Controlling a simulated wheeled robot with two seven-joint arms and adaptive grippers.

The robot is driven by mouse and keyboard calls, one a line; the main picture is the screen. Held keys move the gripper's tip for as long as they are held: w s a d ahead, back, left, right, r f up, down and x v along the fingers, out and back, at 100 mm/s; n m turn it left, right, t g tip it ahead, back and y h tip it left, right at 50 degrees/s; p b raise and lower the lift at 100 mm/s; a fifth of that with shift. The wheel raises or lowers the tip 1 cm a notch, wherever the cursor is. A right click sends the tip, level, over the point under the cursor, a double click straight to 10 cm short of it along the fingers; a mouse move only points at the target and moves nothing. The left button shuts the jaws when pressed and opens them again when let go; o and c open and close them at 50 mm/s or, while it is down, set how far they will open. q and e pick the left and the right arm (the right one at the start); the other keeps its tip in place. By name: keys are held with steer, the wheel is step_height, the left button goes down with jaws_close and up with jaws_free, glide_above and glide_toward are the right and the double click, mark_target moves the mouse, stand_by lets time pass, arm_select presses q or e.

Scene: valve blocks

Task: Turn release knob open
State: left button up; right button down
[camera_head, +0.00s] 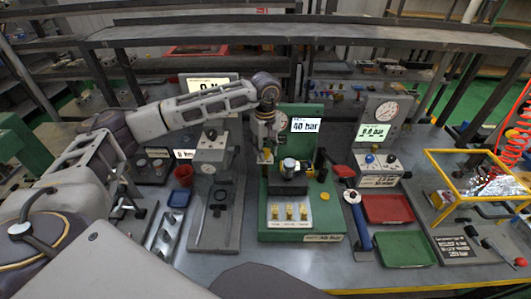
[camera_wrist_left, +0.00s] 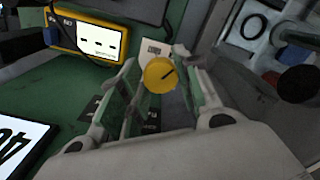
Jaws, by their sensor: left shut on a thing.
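A round yellow knob (camera_wrist_left: 160,75) with a dark pointer line shows between the fingers of my left gripper in the left wrist view. I take it to be the release knob. My left gripper (camera_wrist_left: 163,85) is shut on it, one finger on each side. In the head view my left gripper (camera_head: 266,145) points down at the left rear of the green test stand (camera_head: 275,228). The knob is small and partly hidden there. The stand's display (camera_head: 305,125) reads 40 bar. My right gripper is not in view.
Three brass fittings sit on a white plate (camera_head: 290,214) at the stand's front. A grey fixture (camera_head: 213,232) and a blue tray (camera_head: 179,197) stand to the left. A red tray (camera_head: 388,208), a green tray (camera_head: 404,249) and a blue-handled tool (camera_head: 359,227) lie to the right.

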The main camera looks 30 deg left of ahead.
arm_select(q)
steer(key=shift+m, duration=0.3)
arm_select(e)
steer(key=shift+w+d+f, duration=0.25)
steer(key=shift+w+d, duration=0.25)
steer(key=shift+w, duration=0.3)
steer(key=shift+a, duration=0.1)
